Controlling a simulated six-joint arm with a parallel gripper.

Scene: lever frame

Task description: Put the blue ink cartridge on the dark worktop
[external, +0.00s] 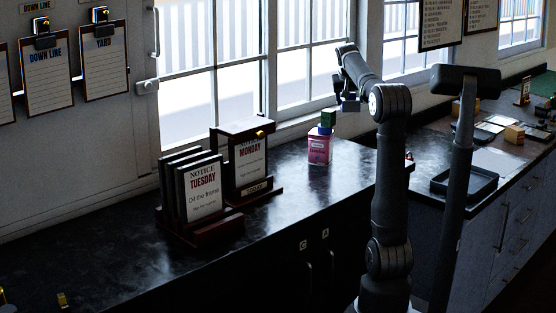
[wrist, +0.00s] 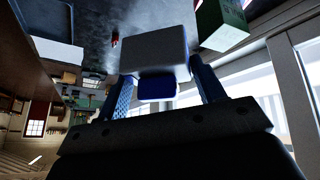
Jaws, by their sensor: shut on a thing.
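The cartridge shows small and dark in the external view (external: 350,106), held clear of the worktop. A green box (external: 328,118) shows just left of the gripper, at the bottle's top; it also shows in the wrist view (wrist: 222,24).
A dark wooden rack with notice cards (external: 203,190) and a second notice stand (external: 247,163) stand left of the bottle. A black tray (external: 464,184) and small items lie on the counter to the right. The worktop's front middle is clear.

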